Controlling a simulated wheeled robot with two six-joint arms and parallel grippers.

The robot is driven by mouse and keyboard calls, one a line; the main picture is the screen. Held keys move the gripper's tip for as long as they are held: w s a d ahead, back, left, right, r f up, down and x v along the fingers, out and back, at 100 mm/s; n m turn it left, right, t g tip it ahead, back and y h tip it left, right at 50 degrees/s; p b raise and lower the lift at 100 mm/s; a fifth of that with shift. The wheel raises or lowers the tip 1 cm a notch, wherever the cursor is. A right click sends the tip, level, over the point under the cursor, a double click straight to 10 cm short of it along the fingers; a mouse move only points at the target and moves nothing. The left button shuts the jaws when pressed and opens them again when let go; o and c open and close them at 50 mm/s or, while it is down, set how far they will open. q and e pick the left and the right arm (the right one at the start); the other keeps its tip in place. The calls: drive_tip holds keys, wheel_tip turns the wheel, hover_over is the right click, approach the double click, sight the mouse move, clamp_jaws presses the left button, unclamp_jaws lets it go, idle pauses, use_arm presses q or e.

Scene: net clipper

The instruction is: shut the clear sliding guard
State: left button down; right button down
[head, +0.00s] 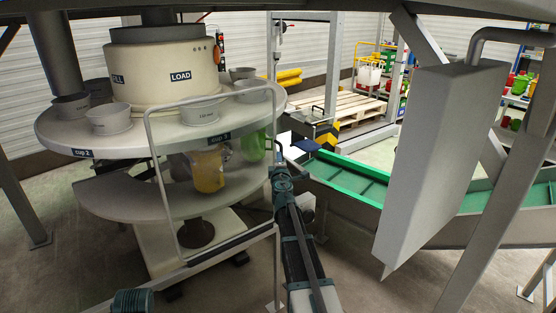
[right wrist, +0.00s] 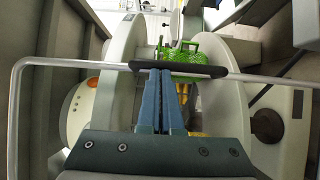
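The clear sliding guard (head: 149,130) is a see-through panel in a pale metal tube frame. It stands upright before the round carousel in the head view. In the right wrist view its tube frame (right wrist: 70,64) crosses the picture, with a black handle (right wrist: 205,71) on it. My right gripper (head: 279,166) is at the guard's right side. In the wrist view its two blue fingers (right wrist: 161,72) lie together, tips overlapping the handle. They look shut; I cannot tell whether they touch it. My left gripper is not in view.
The carousel (head: 55,135) carries several grey cups. A yellow container (head: 207,172) and a green one (head: 253,147) show behind the guard. A green conveyor (head: 345,175) runs to the right. A large grey box (head: 435,150) hangs right of my right arm.

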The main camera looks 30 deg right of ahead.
drive_tip(key=shift+d, duration=0.1)
drive_tip(key=w+a+v, duration=0.1)
drive_tip(key=a+v, duration=0.1)
drive_tip(key=v, duration=1.1)
drive_tip(key=shift+w+a, duration=0.3)
drive_tip(key=shift+a, duration=0.05)
